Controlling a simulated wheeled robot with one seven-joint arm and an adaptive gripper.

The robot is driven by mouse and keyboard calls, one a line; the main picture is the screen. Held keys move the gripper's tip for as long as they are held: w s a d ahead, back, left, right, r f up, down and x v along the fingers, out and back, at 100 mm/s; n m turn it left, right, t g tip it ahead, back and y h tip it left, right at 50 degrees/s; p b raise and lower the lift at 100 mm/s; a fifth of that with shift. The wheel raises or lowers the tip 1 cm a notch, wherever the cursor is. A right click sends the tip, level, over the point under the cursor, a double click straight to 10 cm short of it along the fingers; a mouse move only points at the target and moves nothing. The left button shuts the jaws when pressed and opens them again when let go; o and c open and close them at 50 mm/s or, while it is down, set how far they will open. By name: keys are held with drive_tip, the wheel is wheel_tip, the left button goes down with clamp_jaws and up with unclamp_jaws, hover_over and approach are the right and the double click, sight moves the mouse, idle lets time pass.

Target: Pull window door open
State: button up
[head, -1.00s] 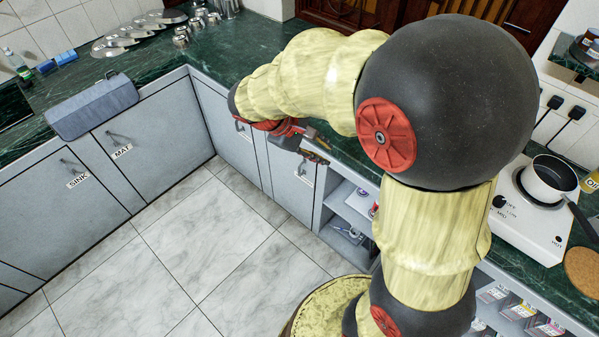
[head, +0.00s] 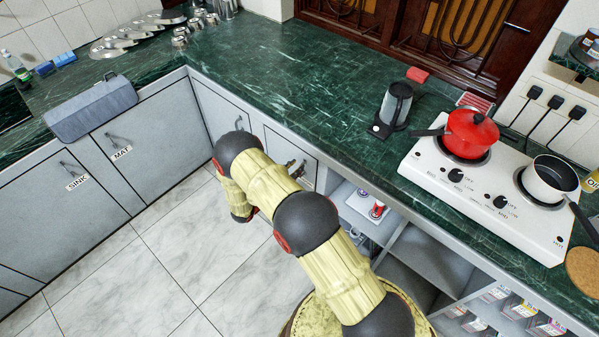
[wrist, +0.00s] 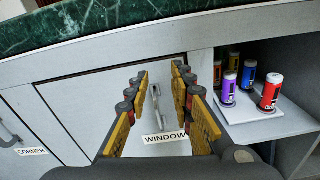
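The window door (head: 290,146) is a grey cabinet panel below the green counter, and it looks closed. In the wrist view the same door (wrist: 90,95) fills the middle, with a white WINDOW label (wrist: 164,138) low on it. A slim grey handle (wrist: 156,100) stands upright above the label. My gripper (wrist: 160,73) is open, with its yellow and red fingers pointing at the door and the handle in the gap between them. I cannot tell whether the fingers touch it. In the head view, my arm hides most of the gripper.
Left of the window door is the corner door with its CORNER label (wrist: 31,152). To the right is an open shelf holding a white tray (wrist: 252,110) with several coloured cans. The counter (head: 290,75) is above. The tiled floor (head: 170,250) is clear.

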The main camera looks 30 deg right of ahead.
wheel_tip(320, 180, down, 9)
drive_tip(key=a+n+t+y, duration=0.1)
drive_tip(key=a+n+t, duration=0.1)
drive_tip(key=n+t, duration=0.15)
drive_tip(key=b+x, duration=0.2)
drive_tip(key=x, duration=0.5)
drive_tip(key=shift+d+f, duration=0.2)
drive_tip(key=shift+c, duration=0.6)
drive_tip(key=c, duration=0.4)
clamp_jaws()
